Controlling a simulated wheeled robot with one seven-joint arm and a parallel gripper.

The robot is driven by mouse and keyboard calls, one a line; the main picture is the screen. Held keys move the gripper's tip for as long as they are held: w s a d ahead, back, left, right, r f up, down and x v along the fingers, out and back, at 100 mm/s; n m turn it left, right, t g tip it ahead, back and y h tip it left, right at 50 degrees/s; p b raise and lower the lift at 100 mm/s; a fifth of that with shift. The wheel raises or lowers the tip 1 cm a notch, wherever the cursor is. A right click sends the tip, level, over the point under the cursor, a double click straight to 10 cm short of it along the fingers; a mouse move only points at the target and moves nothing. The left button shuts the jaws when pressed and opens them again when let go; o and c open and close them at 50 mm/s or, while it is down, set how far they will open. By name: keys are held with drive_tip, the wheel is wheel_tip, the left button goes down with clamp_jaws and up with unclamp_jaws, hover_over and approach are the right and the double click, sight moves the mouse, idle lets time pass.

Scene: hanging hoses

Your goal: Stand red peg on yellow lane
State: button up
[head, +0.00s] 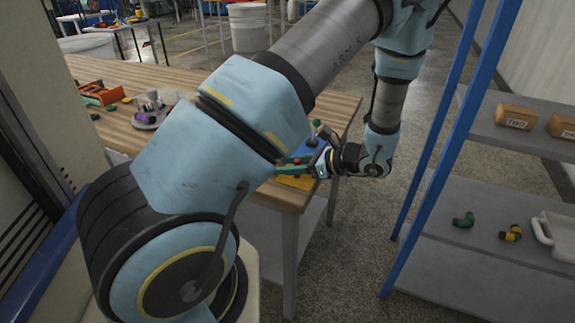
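My gripper (318,163) is at the near right corner of the wooden table, pointing left. It is small in view, and I cannot tell whether its fingers are open or shut. A yellow flat patch (299,183), perhaps the yellow lane, lies on the table just below it. A blue piece (302,150) with small red and green parts is beside the gripper, partly hidden behind my arm. A small red spot (297,161) shows there; I cannot tell whether it is the red peg or whether it is held.
The wooden table (190,80) holds an orange-and-green rack (100,93) and a round grey tray (150,121) with small items. A blue-posted shelf (480,200) at right holds boxes, pipe elbows and a white tray (556,235). Floor between table and shelf is clear.

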drive_tip(key=shift+d+r, duration=0.1)
drive_tip(key=shift+r, duration=0.1)
drive_tip(key=b+v, duration=0.2)
drive_tip(key=v, duration=1)
